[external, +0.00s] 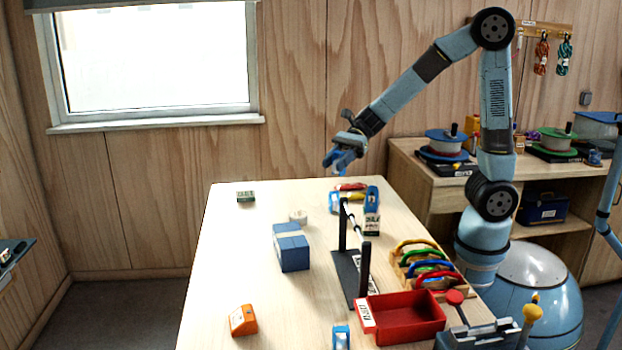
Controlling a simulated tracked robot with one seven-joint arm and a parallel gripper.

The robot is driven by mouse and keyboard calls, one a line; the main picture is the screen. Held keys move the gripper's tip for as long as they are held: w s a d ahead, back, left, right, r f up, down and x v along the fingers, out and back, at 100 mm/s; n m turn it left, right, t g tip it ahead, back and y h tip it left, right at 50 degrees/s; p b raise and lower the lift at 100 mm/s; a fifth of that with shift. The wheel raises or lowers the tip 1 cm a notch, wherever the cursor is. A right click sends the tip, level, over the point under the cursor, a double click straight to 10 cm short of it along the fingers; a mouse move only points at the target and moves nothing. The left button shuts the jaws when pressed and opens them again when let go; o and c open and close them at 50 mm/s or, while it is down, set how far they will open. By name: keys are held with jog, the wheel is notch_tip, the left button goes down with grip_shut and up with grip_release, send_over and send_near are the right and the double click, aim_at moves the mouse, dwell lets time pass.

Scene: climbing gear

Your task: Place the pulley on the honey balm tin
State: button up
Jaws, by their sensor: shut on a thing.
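My gripper (334,166) is high above the far end of the table and points down to the left. It is shut on a small blue thing that looks like the pulley (341,160); the fingers partly hide it and its details are too small to read. A small round cream tin (298,216), which looks like the honey balm tin, lies on the table left of the black stand. The gripper is above and beyond this tin, a little to the right, and well apart from it. No label on the tin can be read.
A black stand with a bar (344,232) rises mid-table. A blue box (291,248) is near the tin; blue-and-white items (372,196) stand behind the stand. A red tray (405,318) and colored carabiners (428,262) are right. An orange item (242,320) is front left; the left side is mostly clear.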

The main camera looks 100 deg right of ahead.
jog(key=w+f, duration=0.2)
jog(key=w, duration=0.1)
jog(key=w+f, duration=0.3)
jog(key=w, duration=0.1)
jog(key=w+f, duration=0.3)
jog(key=w, duration=0.1)
jog(key=shift+w+d+f, duration=0.2)
jog(key=shift+d+f, duration=0.05)
jog(key=shift+d, duration=0.15)
jog(key=shift+w+f, duration=0.3)
jog(key=shift+f, duration=1.5)
jog(key=shift+f, duration=0.15)
jog(key=o, duration=1.1)
jog(key=shift+r, duration=0.2)
